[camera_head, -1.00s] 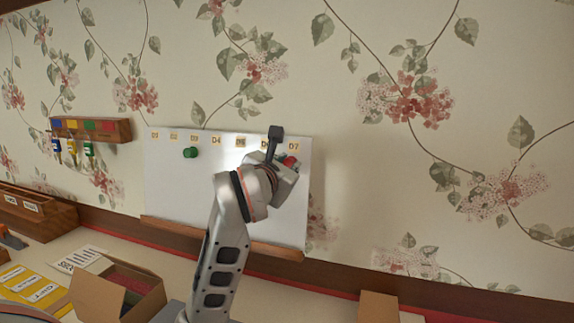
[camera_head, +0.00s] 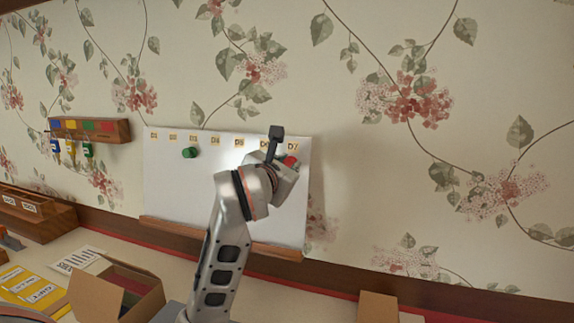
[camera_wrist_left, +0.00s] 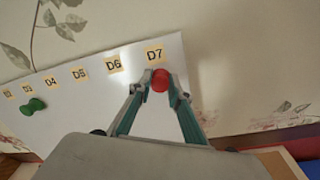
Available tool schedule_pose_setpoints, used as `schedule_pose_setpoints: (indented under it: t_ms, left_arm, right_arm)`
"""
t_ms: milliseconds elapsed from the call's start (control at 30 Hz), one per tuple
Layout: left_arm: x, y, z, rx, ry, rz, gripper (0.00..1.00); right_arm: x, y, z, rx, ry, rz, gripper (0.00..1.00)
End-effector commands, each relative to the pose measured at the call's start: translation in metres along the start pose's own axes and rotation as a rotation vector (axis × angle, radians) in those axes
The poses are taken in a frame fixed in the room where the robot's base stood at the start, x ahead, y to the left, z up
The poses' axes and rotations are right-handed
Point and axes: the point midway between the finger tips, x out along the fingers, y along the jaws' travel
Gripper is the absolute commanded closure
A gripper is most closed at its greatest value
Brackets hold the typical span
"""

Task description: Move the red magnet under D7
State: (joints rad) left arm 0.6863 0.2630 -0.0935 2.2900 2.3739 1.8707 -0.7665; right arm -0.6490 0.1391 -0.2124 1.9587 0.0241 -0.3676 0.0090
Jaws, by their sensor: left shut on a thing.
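The red magnet (camera_wrist_left: 160,80) sits between the fingertips of my left gripper (camera_wrist_left: 161,86), which is shut on it. In the left wrist view it is right below the D7 label (camera_wrist_left: 154,53) on the whiteboard (camera_wrist_left: 85,107). In the head view the red magnet (camera_head: 290,161) shows just below the D7 label (camera_head: 293,147), partly hidden by my left gripper (camera_head: 285,160). Whether the magnet touches the board cannot be told. My right gripper is not in view.
A green magnet (camera_head: 189,152) is on the board below D3. A wooden rack (camera_head: 90,130) with coloured squares hangs at left. An open cardboard box (camera_head: 117,290) stands on the table below. The board below the labels is mostly clear.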

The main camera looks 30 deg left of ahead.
Motion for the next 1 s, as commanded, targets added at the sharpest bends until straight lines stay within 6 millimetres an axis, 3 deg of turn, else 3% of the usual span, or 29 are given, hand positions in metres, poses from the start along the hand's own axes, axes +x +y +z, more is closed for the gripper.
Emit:
schedule_pose_setpoints:
  t_ms: [300,333,400,633,733,1000]
  left_arm:
    - [0.0,0.0005,0.0003,0.0,-0.001,0.001,0.96]
    - [0.0,0.0005,0.0003,0.001,0.0,0.002,0.74]
    - [0.0,0.0005,0.0002,0.0,0.0,0.001,0.62]
    - [0.0,0.0004,0.0002,0.0,0.0,0.001,0.62]
    - [0.0,0.0003,0.0001,0.0,0.0,0.001,0.43]
    - [0.0,0.0003,0.0,0.0,0.0,0.001,0.43]
  right_arm:
    - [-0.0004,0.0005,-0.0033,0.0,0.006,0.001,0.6]
    - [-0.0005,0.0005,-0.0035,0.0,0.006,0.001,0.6]
    - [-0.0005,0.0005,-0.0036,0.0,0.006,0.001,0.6]
    - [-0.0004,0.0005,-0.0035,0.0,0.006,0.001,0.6]
    - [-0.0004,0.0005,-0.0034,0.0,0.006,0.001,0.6]
    - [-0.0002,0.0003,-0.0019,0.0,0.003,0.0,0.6]
